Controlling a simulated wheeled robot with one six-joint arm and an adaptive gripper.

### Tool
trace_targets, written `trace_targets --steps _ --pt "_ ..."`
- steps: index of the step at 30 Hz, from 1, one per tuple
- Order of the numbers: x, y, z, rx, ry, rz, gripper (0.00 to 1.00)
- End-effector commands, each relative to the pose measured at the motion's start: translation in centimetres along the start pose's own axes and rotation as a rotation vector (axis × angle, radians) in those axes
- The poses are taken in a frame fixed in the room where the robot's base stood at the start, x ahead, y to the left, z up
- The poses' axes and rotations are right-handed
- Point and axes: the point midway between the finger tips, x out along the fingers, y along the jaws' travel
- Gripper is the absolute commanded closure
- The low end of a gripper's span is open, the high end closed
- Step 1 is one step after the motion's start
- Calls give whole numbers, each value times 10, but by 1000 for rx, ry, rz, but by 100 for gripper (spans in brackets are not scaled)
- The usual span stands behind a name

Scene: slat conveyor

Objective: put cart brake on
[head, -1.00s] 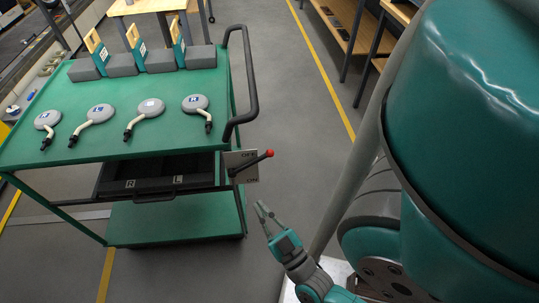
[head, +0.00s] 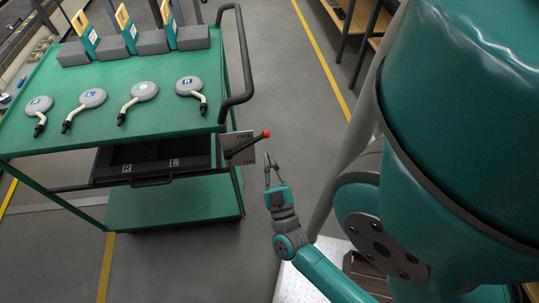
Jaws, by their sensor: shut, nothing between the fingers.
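The green cart (head: 150,130) stands at the left in the head view. Its brake is a dark lever with a red knob (head: 266,134), mounted on a grey plate (head: 238,148) at the cart's right side. The plate reads OFF at the top and ON at the bottom. The lever slants up to the right, with its knob beside OFF. My gripper (head: 271,163) points up in the picture, just below the red knob. Its fingers are shut and empty, and seem apart from the lever, though depth is hard to judge.
Several grey round parts with bent stems (head: 144,92) lie on the cart top, before grey blocks with teal and yellow pieces (head: 127,32). A dark drawer (head: 155,165) marked R and L sits below. A black handle (head: 246,60) rises at the cart's right end.

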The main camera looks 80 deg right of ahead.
Motion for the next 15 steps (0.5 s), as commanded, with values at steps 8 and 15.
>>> trace_targets --steps 8,15 --pt "43 2 0 -2 3 7 100" --pt "87 2 0 -1 3 5 100"
